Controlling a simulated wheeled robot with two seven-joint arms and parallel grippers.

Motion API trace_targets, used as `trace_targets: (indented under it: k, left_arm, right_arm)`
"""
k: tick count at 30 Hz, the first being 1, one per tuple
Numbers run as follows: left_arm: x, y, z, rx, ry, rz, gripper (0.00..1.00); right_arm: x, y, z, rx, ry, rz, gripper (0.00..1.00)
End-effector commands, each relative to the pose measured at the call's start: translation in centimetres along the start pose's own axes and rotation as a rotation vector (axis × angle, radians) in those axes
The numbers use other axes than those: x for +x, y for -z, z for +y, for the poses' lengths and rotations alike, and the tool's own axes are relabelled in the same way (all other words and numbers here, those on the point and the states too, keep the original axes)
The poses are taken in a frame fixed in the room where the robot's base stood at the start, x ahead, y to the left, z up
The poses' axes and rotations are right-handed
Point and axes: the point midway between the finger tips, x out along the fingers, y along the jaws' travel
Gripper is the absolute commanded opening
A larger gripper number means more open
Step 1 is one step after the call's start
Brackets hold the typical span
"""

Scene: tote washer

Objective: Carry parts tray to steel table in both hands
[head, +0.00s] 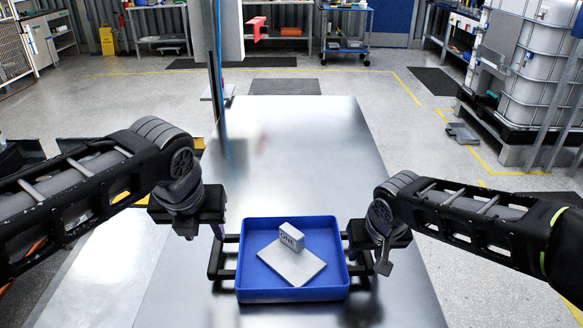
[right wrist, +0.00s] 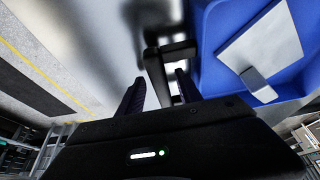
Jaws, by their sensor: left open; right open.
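The blue parts tray (head: 292,295) sits flat on the steel table (head: 300,130), with a black handle on each side. Inside lie a flat grey plate and a small lettered grey block. My left gripper (head: 206,233) is open at the left handle (head: 215,262); whether its fingers straddle the bar is hard to tell. My right gripper (head: 370,258) is open at the right handle. In the right wrist view, the right gripper's (right wrist: 160,92) dark fingers stand apart on either side of the handle (right wrist: 154,68), beside the blue tray (right wrist: 212,65).
The table is bare beyond the tray. A dark post (head: 216,75) stands near its far left edge. A caged white tank (head: 535,70) stands on the right, and a blue cart (head: 346,30) at the back. Open floor lies around.

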Motion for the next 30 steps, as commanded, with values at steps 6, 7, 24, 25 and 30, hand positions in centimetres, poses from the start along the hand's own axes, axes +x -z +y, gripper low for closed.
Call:
trace_targets:
  k: [6, 7, 24, 25, 30]
  left_arm:
    - [0.0, 0.0, 0.0, 0.0, 0.0, 0.0, 0.42]
    - [0.0, 0.0, 0.0, 0.0, 0.0, 0.0, 0.42]
    - [0.0, 0.0, 0.0, 0.0, 0.0, 0.0, 0.42]
    - [0.0, 0.0, 0.0, 0.0, 0.0, 0.0, 0.42]
    - [0.0, 0.0, 0.0, 0.0, 0.0, 0.0, 0.42]
  right_arm:
    - [-1.9, 0.1, 0.0, -0.001, 0.0, 0.005, 0.42]
    - [-2.4, 0.1, 0.0, 0.0, 0.001, 0.005, 0.42]
    - [-11.7, 0.0, 0.0, 0.0, 0.0, 0.002, 0.42]
    - [-11.8, 0.0, 0.0, 0.0, 0.0, 0.002, 0.42]
    - [-11.9, 0.0, 0.0, 0.0, 0.0, 0.0, 0.42]
